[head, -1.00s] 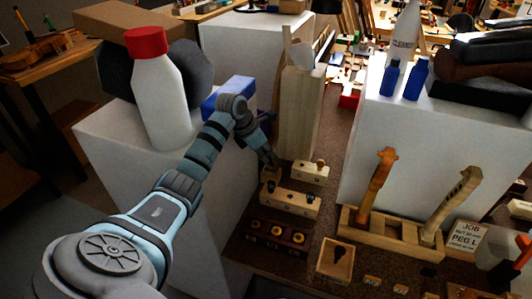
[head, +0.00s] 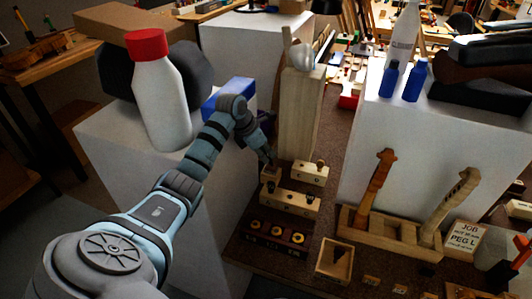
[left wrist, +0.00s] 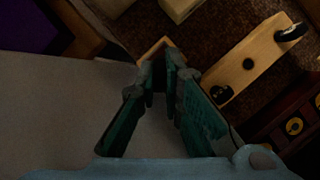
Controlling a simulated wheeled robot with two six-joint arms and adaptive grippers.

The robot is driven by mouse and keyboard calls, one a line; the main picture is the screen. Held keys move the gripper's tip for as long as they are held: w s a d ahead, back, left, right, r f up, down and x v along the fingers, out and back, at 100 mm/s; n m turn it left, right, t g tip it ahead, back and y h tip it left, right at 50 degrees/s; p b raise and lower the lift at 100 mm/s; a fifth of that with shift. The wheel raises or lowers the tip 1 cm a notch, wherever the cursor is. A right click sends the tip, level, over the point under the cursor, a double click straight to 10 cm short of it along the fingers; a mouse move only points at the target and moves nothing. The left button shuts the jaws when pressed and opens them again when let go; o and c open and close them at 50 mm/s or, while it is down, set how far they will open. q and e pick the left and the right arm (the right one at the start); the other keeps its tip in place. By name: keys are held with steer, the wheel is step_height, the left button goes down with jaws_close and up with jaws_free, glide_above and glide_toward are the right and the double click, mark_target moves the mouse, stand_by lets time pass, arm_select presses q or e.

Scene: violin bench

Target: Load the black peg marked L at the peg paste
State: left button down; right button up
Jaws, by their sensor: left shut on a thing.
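My left gripper (head: 269,157) is low over a small open wooden box (head: 270,174) at the back left of the bench. In the left wrist view its fingers (left wrist: 163,75) are closed together at the rim of this box (left wrist: 151,49). They are shut on a small dark thing, apparently the black peg, mostly hidden between them; no L mark can be read. I cannot tell whether it touches the paste. A pale peg block (head: 290,204) with dark pegs or holes stands just in front of the box. My right gripper is out of view.
A smaller block (head: 311,173) and a tall wooden post (head: 301,115) stand close behind. A dark rack with yellow rings (head: 276,233), a shallow wooden tray (head: 324,272) and a job card reading PEG L (head: 464,240) are nearer. White boxes flank the bench.

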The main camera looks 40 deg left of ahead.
arm_select(q)
step_height(320, 180, up, 7)
steer(key=p, duration=0.5)
steer(key=shift+p, duration=0.35)
steer(key=shift+f, duration=0.1)
